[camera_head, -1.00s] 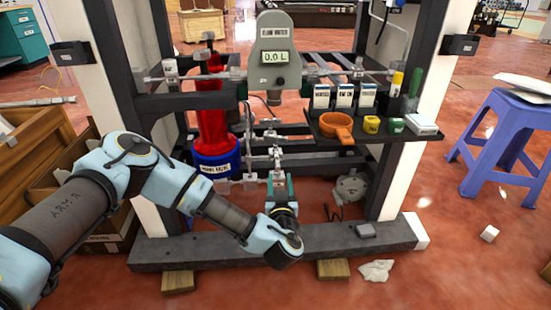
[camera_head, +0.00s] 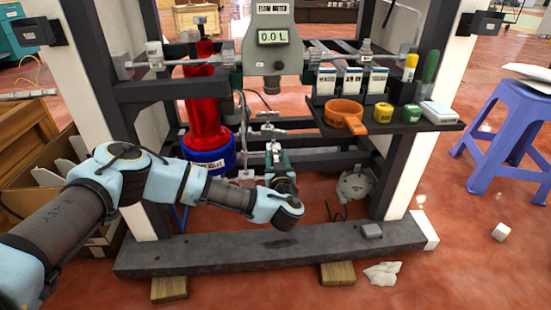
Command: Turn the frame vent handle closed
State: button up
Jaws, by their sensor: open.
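The frame vent handle cannot be clearly picked out; small grey valve fittings (camera_head: 268,127) stand on a vertical pipe in the middle of the frame (camera_head: 250,254), below the grey flow meter (camera_head: 272,42) reading 0.0 L. My gripper (camera_head: 273,150) is at the end of my arm, low inside the frame, pointing away from the camera and just below these fittings. Its fingers are small and partly hidden by its green body. They look open, with nothing clearly between them. I cannot tell whether they touch a handle.
A red cylinder with a blue base (camera_head: 207,120) stands left of the gripper. The frame's lower beam runs beneath my arm. A purple stool (camera_head: 507,130) stands right.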

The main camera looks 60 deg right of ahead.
jog(key=shift+w+d, duration=0.45)
jog(key=shift+d, duration=0.1)
grip_shut()
